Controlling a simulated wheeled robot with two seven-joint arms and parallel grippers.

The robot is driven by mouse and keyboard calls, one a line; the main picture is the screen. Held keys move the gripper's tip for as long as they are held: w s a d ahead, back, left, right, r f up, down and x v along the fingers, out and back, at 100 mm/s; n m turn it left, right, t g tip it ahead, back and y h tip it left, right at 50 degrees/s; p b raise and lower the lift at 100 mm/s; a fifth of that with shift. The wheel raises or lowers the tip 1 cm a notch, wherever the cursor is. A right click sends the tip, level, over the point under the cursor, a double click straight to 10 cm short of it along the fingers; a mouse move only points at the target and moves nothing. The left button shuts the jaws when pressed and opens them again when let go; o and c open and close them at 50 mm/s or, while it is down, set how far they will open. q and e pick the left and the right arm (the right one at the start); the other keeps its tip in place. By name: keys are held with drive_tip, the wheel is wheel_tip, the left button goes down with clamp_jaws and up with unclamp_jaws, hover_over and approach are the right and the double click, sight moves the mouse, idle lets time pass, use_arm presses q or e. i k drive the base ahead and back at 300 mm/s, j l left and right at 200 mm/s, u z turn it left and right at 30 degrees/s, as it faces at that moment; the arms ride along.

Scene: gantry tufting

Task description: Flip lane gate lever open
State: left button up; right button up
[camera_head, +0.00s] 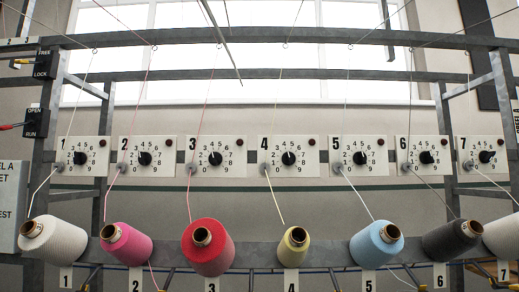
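Neither of my grippers is in view. A lever with a red handle (9,127) sticks out to the left beside a black plate marked OPEN and RUN (35,122) on the left post. Above it, a lever with a yellow handle (20,64) sits beside a black plate marked FREE and LOCK (42,65). Both are partly cut by or close to the left edge. Dark angled rods (411,276) show under the lower rail near the number tags, cut off by the bottom edge. I cannot tell which of these is the lane gate lever.
Several yarn cones stand on the lower rail (262,254): white (55,243), pink (128,246), red (208,250), yellow (294,248), blue (378,246) and dark grey (448,241). Numbered dial panels (216,170) hang behind them. Thin yarns run upward through the frame.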

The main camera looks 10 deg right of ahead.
sight(4, 128)
drive_tip(key=j+u, duration=0.1)
drive_tip(key=u, duration=0.3)
drive_tip(key=j+u, duration=0.1)
drive_tip(key=u, duration=0.3)
drive_tip(key=j+u, duration=0.1)
drive_tip(key=u, duration=0.3)
drive_tip(key=i+j+u, duration=0.1)
drive_tip(key=i+j, duration=0.35)
drive_tip(key=i+j+u, duration=0.15)
drive_tip(key=i+j, duration=0.25)
drive_tip(key=i, duration=0.15)
drive_tip(key=i+j+u, duration=0.1)
drive_tip(key=i+j, duration=0.3)
drive_tip(key=i, duration=0.1)
